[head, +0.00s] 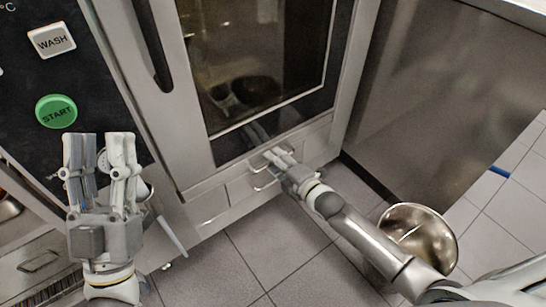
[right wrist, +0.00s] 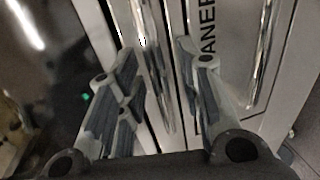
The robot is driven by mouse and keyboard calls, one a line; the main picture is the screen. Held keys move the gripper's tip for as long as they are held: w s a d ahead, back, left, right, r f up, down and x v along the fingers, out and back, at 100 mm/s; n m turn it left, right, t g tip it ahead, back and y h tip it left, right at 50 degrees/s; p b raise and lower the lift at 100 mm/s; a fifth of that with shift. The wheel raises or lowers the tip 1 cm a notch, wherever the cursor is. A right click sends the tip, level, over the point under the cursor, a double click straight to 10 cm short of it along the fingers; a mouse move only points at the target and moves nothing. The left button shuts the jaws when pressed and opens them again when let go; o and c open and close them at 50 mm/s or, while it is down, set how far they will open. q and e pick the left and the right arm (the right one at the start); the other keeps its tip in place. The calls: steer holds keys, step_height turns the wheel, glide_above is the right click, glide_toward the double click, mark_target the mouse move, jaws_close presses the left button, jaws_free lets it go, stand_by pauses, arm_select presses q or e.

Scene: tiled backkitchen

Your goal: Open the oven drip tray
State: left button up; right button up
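The oven (head: 205,100) fills the middle of the head view, its glass door shut. A narrow steel front, apparently the drip tray (head: 318,135), runs below the door and looks shut. My right gripper (head: 275,156) is at this front, its fingertips by a thin wire handle. In the right wrist view my right gripper (right wrist: 158,58) is open, with a shiny bar (right wrist: 152,65) showing between its fingers. I cannot tell whether they touch it. My left gripper (head: 100,150) is open and empty, fingers pointing up, in front of the control panel.
A lower drawer front with its own wire handle (head: 265,184) sits below; the wrist view shows lettering ending "ANER" (right wrist: 209,35). A metal bowl (head: 418,238) shows at the lower right, beside my right arm. A steel side panel (head: 430,95) stands right. Tiled floor (head: 255,245) is clear in front.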

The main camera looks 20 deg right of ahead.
steer(key=shift+w+a, duration=0.1)
steer(key=shift+w, duration=0.05)
jaws_close()
stand_by(0.4)
